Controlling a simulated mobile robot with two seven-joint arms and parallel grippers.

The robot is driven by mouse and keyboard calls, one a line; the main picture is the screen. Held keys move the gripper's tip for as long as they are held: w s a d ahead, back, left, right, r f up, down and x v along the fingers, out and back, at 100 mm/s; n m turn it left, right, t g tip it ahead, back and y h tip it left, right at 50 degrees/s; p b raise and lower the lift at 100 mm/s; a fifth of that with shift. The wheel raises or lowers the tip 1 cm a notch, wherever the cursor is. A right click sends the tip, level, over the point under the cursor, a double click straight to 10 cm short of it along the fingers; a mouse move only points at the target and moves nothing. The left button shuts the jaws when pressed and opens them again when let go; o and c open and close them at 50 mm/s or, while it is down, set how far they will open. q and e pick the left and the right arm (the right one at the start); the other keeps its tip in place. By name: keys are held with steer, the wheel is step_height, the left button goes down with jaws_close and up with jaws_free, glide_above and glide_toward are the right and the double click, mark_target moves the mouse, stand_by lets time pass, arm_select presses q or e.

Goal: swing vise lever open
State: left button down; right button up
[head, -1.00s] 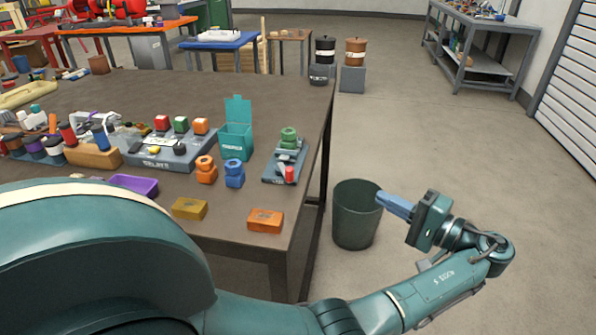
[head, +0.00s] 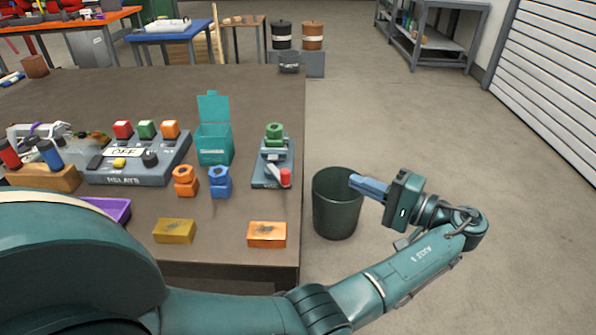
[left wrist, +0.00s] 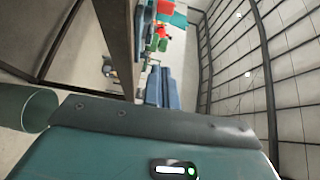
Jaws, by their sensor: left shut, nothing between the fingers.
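The vise (head: 272,162) stands near the right edge of the brown table, a grey base with a green round part on top. Its lever has a red end (head: 285,178) at the front right of the base. My left gripper (head: 353,182) has blue fingers, shut and empty. It hangs off the table's right side, right of the vise and apart from it, by the bin's rim. In the left wrist view the fingers (left wrist: 162,88) point towards red and green parts beyond; which parts of the vise these are is hard to tell. My right gripper is not in view.
A dark green bin (head: 337,205) stands on the floor beside the table (head: 200,90). An orange block (head: 267,234), a yellow block (head: 174,231), blue nuts (head: 220,183) and a teal box (head: 214,145) sit near the vise. The floor to the right is open.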

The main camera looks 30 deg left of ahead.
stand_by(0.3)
arm_select(q)
steer(key=p, duration=0.2)
glide_toward(278, 169)
step_height(278, 169, up, 2)
steer(key=w+a, duration=0.2)
steer(key=shift+s+a+p, duration=0.2)
steer(key=shift+s, duration=0.3)
steer(key=shift+s+a+p, duration=0.15)
steer(key=shift+s+a, duration=0.1)
steer(key=shift+s, duration=0.2)
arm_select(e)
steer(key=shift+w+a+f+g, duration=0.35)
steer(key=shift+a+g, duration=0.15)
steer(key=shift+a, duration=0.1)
